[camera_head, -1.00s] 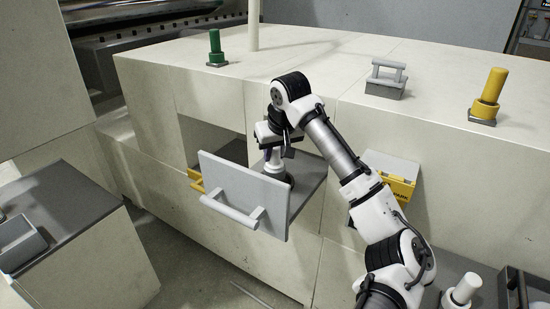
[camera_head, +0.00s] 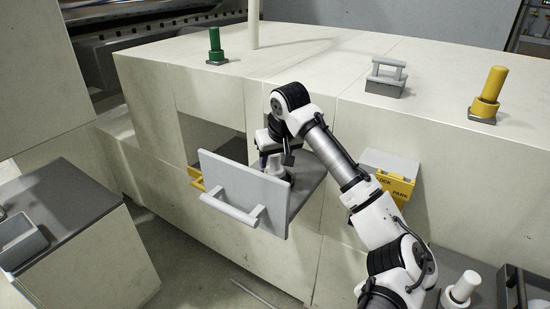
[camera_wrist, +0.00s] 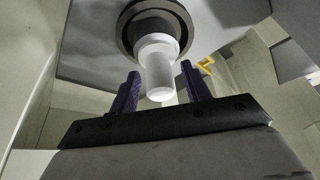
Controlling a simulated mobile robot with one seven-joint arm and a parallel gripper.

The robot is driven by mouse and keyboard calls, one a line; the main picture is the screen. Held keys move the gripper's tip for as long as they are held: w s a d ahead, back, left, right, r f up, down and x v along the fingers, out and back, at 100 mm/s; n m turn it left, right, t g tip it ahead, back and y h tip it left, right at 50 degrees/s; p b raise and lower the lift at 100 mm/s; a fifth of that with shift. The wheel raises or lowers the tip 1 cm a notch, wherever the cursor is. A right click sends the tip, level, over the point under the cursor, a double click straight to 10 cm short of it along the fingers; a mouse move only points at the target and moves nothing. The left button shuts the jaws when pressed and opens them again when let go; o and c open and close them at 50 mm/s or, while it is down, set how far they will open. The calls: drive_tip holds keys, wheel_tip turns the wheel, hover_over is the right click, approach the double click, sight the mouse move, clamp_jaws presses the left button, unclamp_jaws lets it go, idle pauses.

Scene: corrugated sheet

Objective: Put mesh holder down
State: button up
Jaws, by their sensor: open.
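The likely mesh holder (camera_wrist: 157,72) shows in the wrist view as a white cylindrical knob on a round dark base. It sits on the grey floor of the pulled-out drawer (camera_head: 311,178). My gripper (camera_wrist: 161,84) is open, with one purple finger on each side of the white knob and visible gaps between. In the head view my gripper is down behind the drawer's front panel, which with my wrist hides most of the holder.
The drawer's grey front panel (camera_head: 243,190) stands close in front of my wrist. A green peg (camera_head: 215,44), a grey handled block (camera_head: 386,78) and a yellow peg (camera_head: 488,93) stand on the bench top. A yellow LOCK/PARK box (camera_head: 391,180) is on the bench front.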

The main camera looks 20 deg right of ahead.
drive_tip(key=b+v, duration=0.1)
drive_tip(key=v, duration=1.1)
drive_tip(key=shift+r, duration=0.2)
idle(0.7)
